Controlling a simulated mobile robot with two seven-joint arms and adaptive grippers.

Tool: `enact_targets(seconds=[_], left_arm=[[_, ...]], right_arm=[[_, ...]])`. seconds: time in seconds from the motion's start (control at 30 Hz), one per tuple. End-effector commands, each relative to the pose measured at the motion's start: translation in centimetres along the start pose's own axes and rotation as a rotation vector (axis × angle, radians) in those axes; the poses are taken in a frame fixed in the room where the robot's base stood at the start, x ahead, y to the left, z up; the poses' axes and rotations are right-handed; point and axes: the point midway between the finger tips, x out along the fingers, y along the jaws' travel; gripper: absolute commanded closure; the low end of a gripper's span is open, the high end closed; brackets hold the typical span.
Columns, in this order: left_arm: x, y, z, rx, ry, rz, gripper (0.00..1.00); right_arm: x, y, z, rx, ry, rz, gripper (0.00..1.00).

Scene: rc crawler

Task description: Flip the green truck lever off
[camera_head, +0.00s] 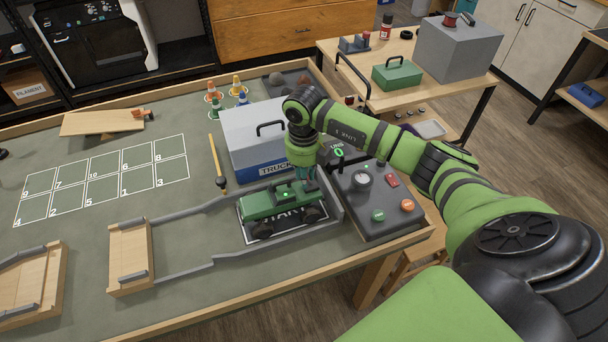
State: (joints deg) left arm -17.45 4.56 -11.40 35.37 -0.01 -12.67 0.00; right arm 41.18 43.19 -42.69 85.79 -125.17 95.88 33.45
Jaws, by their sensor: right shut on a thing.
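The green truck (280,207) stands on its dark wheels on the black start pad (285,234), inside the grey-railed track on the table. My right arm reaches in from the right. Its gripper (306,178) points down at the right end of the truck and is shut on part of it. The fingertips are small and partly hidden by the wrist and the truck. I cannot make out the lever. My left gripper is out of view.
A grey and blue truck box (252,140) stands close behind the truck. A dark control panel (375,205) with buttons and a dial is at its right. Wooden ramps (130,258) lie at the left. Small cones (236,84) stand at the back.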

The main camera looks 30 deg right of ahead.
Motion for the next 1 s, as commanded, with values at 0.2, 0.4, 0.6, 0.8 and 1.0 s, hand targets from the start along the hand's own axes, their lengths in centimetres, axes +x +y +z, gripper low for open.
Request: enact_targets(seconds=[0.2,0.4,0.6,0.8,1.0], left_arm=[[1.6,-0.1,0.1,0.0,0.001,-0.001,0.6],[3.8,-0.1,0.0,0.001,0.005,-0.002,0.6],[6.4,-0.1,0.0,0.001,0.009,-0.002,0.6],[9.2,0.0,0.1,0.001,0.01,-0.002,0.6],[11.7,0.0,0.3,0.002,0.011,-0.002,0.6]], right_arm=[[0.2,-0.9,-0.1,0.007,-0.015,0.123,1.0],[0.3,-1.8,-0.1,0.009,-0.036,0.299,1.0],[0.6,-2.6,-0.2,0.011,-0.057,0.489,1.0],[0.8,-3.4,-0.3,0.012,-0.078,0.671,1.0],[0.9,-4.0,-0.3,0.011,-0.097,0.824,1.0]])
